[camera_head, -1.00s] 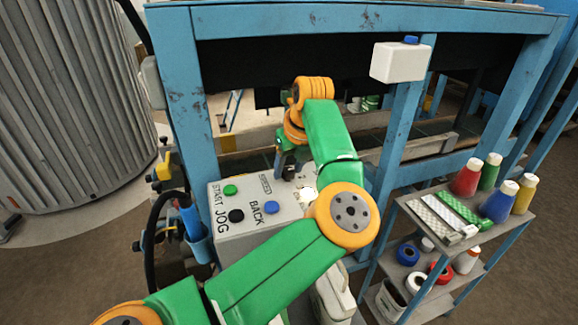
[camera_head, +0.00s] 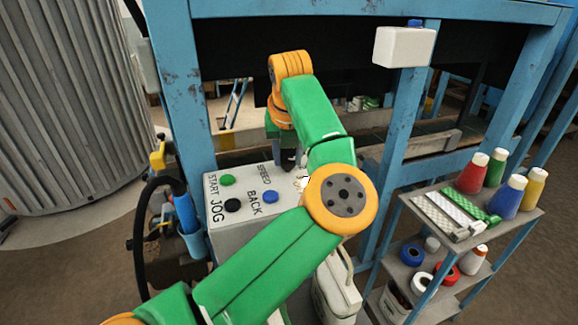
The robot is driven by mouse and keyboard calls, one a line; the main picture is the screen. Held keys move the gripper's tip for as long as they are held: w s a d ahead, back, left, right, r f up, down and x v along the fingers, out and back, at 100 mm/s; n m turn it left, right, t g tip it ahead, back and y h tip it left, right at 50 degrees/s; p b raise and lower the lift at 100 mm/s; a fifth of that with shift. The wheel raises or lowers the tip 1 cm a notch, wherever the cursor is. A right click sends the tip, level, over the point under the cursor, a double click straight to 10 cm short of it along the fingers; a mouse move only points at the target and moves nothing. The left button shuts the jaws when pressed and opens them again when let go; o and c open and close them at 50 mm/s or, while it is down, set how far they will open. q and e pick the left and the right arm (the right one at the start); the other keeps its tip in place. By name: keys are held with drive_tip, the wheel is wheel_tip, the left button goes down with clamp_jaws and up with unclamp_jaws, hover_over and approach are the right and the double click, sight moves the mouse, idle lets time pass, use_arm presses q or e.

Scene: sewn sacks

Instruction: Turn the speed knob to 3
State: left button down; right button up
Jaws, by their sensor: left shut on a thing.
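The control box (camera_head: 235,235) has a pale sloped top with a green START button (camera_head: 227,180), a black JOG button (camera_head: 232,205) and a blue BACK button (camera_head: 271,196). The SPEED label (camera_head: 265,175) is beside my left gripper (camera_head: 288,163). That gripper points down at the box's back right part and is shut on the speed knob, which its dark fingers mostly cover. My green and orange left arm hides the right part of the panel. The dial numbers are too small and covered to read the setting. My right gripper is not in view.
A blue frame (camera_head: 183,85) stands behind the box, with a white box (camera_head: 404,47) on its post. A cart (camera_head: 420,233) at right holds several thread cones and spools. A blue holder (camera_head: 192,235) and a black hose (camera_head: 140,225) are at the box's left.

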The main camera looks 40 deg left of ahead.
use_arm(q)
drive_tip(key=m+h+b, duration=0.1)
drive_tip(key=m+b, duration=0.1)
drive_tip(key=m, duration=0.1)
drive_tip(key=shift+s+a+f+m+t, duration=0.1)
drive_tip(key=shift+m+t, duration=0.2)
drive_tip(key=shift+t, duration=0.1)
drive_tip(key=shift+a+m+t+h+b, duration=0.15)
drive_tip(key=shift+m+h+b, duration=0.2)
drive_tip(key=shift+m, duration=0.5)
drive_tip(key=shift+m+t+h+b, duration=0.2)
drive_tip(key=shift+m+h, duration=0.25)
drive_tip(key=shift+m, duration=0.4)
drive_tip(key=shift+c, duration=2.3)
unclamp_jaws()
drive_tip(key=v, duration=0.7)
drive_tip(key=shift+a, duration=0.1)
